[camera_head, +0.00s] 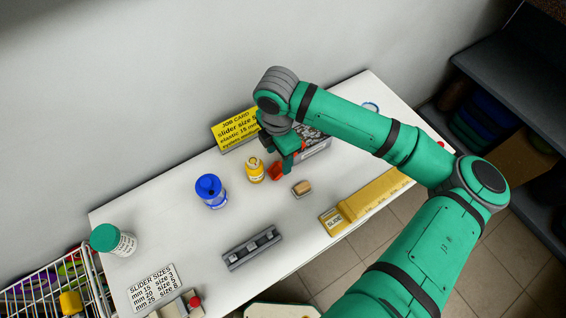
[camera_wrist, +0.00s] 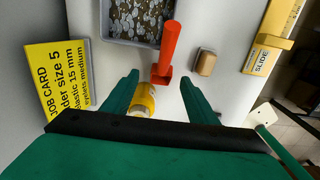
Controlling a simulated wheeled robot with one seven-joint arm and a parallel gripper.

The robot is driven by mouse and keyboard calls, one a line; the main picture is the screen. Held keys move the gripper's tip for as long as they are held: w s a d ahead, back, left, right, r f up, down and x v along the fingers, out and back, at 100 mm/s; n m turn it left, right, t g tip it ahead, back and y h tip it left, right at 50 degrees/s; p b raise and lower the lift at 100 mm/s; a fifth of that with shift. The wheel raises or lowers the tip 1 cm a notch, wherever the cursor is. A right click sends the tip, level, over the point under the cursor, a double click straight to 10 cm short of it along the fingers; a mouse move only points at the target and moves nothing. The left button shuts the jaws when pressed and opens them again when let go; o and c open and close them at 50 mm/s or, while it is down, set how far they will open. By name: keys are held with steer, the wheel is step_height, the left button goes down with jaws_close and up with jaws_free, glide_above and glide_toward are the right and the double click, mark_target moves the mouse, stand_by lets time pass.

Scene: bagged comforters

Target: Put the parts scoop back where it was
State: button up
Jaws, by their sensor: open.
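The parts scoop is red-orange; its one end shows in the head view (camera_head: 276,172), and more of it shows in the wrist view (camera_wrist: 168,50). It reaches from the edge of a grey bin (camera_wrist: 128,43) of small metallic parts toward my gripper. My gripper (camera_wrist: 160,78) is open, with one green finger on each side of the scoop's near end. No contact between fingers and scoop shows. In the head view my gripper (camera_head: 290,160) is over the table beside the bin (camera_head: 320,152), and my arm hides part of both bin and scoop.
A yellow bottle (camera_head: 254,171) stands close left of my gripper, before the yellow job card (camera_head: 232,130). A small tan block (camera_head: 302,188) is close by.

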mark_target(280, 164)
steer(key=shift+s+d+f, duration=0.1)
steer(key=shift+d+f, duration=0.1)
steer(key=shift+f, duration=1.7)
steer(key=shift+c, duration=0.7)
steer(key=c, duration=1.1)
steer(key=shift+o, duration=0.2)
steer(key=shift+r, duration=0.1)
